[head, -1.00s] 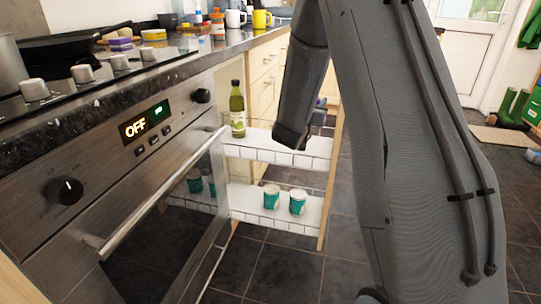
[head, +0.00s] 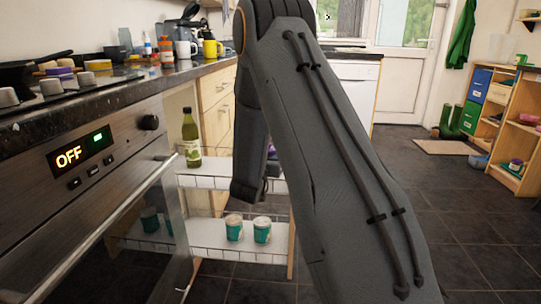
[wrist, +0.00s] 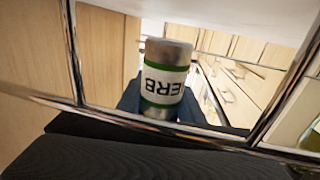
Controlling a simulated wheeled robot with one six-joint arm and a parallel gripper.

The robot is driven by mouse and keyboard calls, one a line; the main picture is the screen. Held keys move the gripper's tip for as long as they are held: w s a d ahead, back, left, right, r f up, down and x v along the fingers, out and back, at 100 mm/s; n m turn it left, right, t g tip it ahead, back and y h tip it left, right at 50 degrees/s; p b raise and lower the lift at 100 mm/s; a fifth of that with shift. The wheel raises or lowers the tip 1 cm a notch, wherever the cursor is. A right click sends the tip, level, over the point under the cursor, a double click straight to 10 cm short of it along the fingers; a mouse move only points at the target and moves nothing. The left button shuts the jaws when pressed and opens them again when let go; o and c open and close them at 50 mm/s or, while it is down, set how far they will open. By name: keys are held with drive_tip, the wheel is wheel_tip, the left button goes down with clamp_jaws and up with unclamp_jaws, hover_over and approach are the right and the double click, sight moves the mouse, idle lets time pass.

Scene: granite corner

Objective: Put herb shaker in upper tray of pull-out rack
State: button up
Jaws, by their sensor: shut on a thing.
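The herb shaker (wrist: 166,80) is a silver-ended cylinder with a white and green label; its lettering appears upside down in the wrist view. My gripper (wrist: 164,104) is shut on it, with dark fingers beside it. A wire rail crosses in front of the shaker's lower end in that view. In the head view my arm hides the gripper and shaker. The pull-out rack stands beside the oven, with a white upper tray (head: 212,182) and a lower tray (head: 190,243). My arm's far end hangs over the upper tray's right part. I cannot tell whether the shaker touches the tray.
An oil bottle (head: 190,138) stands at the left of the upper tray. Two teal tubs (head: 248,229) stand on the lower tray. Open tiled floor (head: 470,215) lies to the right.

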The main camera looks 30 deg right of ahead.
drive_tip(key=shift+f, duration=0.6)
drive_tip(key=o, duration=1.1)
drive_tip(key=shift+r, duration=0.5)
drive_tip(key=p+v, duration=0.2)
drive_tip(key=v, duration=1)
drive_tip(key=shift+r+p, duration=0.15)
drive_tip(key=shift+p, duration=0.2)
